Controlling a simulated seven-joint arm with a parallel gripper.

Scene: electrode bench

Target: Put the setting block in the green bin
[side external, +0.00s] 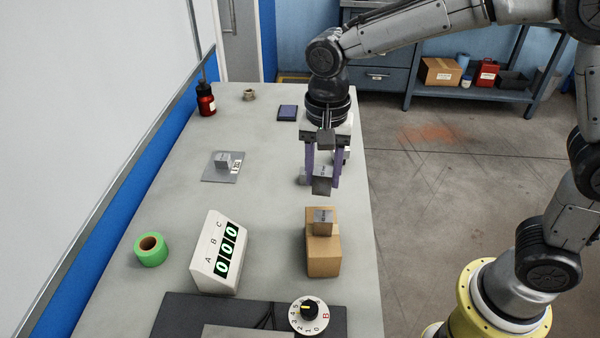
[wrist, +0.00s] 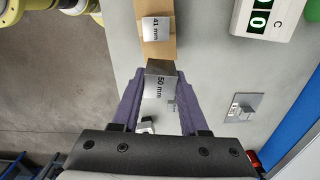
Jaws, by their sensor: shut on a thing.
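My gripper (side external: 322,180) is shut on a grey metal block marked 50 mm (wrist: 159,88). The block sits between the purple fingers and also shows in the side view (side external: 322,186). It appears held above the table, behind the cardboard box. Another grey block, marked 41 mm (wrist: 157,27), rests on top of this box (side external: 323,256). A third grey block (side external: 222,160) stands on a flat plate to the left. Which block is the setting block cannot be told from the labels. No green bin is in view.
A counter box with green digits (side external: 220,252) and a green tape roll (side external: 150,250) stand front left. A dial (side external: 309,314) is at the front edge. A red bottle (side external: 206,100) and a dark blue pad (side external: 288,113) are farther back. The table's middle is clear.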

